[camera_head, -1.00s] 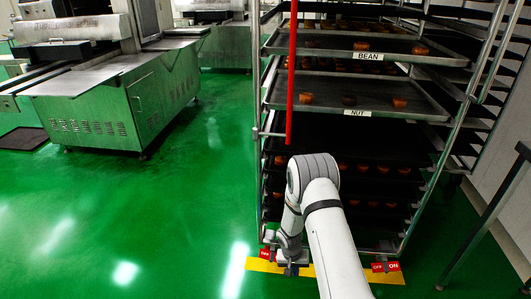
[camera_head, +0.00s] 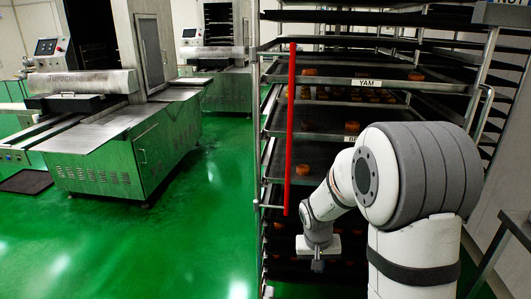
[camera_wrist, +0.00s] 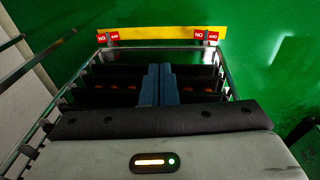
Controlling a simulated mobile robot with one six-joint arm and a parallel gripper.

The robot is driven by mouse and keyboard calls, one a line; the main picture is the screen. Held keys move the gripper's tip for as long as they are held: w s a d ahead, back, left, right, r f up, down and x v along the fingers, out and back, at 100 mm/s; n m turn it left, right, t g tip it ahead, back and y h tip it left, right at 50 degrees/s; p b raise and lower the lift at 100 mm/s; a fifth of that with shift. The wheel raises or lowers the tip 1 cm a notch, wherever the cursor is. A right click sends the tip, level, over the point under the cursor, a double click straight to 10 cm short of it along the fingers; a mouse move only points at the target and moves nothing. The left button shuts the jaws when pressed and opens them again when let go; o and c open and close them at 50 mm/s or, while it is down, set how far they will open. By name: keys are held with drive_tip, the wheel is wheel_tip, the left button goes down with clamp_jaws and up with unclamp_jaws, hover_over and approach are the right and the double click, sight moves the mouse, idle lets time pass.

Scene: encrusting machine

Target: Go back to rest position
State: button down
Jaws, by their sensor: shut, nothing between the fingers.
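My gripper (camera_head: 318,266) hangs pointing down in front of the lower shelves of the tray rack (camera_head: 382,49), at the lower middle of the head view. In the wrist view its two blue-grey fingers (camera_wrist: 157,72) are together with nothing between them. My white and grey arm is bent up at the right and hides part of the rack.
A red vertical bar (camera_head: 290,130) runs along the rack's left front. Trays hold small brown pieces; one has a YAM label (camera_head: 365,83). A steel machine (camera_head: 115,140) stands at left, with green floor (camera_head: 200,230) free between. A dark metal frame (camera_head: 495,255) is at right.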

drive_tip(key=s+r+p, duration=0.6)
drive_tip(key=s+r, duration=0.4)
drive_tip(key=r, duration=0.4)
drive_tip(key=s+r+n+t+y+p, duration=0.1)
drive_tip(key=s+r+p, duration=0.5)
drive_tip(key=s+r, duration=0.4)
wheel_tip(320, 180, up, 4)
drive_tip(key=shift+s+d+r+t+p, duration=0.15)
drive_tip(key=shift+s+d+t+p, duration=0.1)
drive_tip(key=shift+t+p, duration=0.05)
